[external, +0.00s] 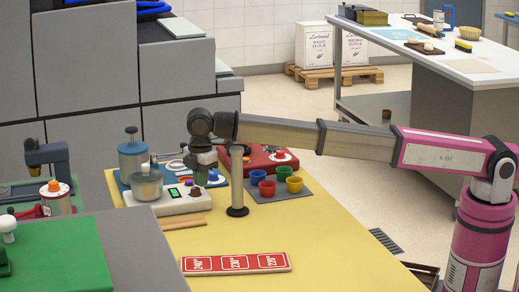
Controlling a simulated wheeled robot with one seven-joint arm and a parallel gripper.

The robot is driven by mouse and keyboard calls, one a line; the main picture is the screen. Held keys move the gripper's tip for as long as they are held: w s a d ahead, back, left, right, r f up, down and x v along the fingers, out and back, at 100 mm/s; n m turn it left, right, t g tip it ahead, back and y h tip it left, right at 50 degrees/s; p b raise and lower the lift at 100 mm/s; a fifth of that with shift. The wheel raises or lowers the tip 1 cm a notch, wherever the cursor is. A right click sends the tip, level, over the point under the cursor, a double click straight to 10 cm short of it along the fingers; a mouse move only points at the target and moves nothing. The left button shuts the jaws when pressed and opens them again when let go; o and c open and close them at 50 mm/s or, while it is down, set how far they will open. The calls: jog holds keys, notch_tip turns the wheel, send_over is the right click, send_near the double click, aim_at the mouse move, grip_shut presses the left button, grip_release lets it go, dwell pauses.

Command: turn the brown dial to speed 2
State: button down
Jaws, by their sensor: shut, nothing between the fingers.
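The brown dial (195,193) is a small dark knob on the right end of a white mixer base (170,203). The base carries a green-lit panel and a metal bowl (146,186). My gripper (203,181) points down just behind and above the brown dial, close to it. The fingers are small and partly blend with the things behind, and I cannot tell whether they touch the dial. They are shut and hold nothing. The dial's pointer and speed marks are too small to read.
A purple knob (189,182) and a blue knob (213,175) are close by. A pale upright post (238,185) stands to the right, before red, blue, green and yellow cups (267,188). A red temperature sign (235,263) lies in front. The yellow table (320,250) is clear at right.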

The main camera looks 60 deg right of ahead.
jog(key=shift+s+a+f, duration=0.25)
jog(key=shift+s+f, duration=0.4)
jog(key=shift+s, duration=0.15)
jog(key=shift+d, duration=0.1)
dwell(0.3)
jog(key=shift+s+d, duration=0.1)
jog(key=shift+d, duration=0.2)
jog(key=shift+w+r, duration=0.15)
jog(key=shift+r, duration=0.9)
jog(key=shift+w+r, duration=0.2)
jog(key=shift+r, duration=0.85)
jog(key=shift+w+r, duration=0.15)
jog(key=shift+r, duration=0.9)
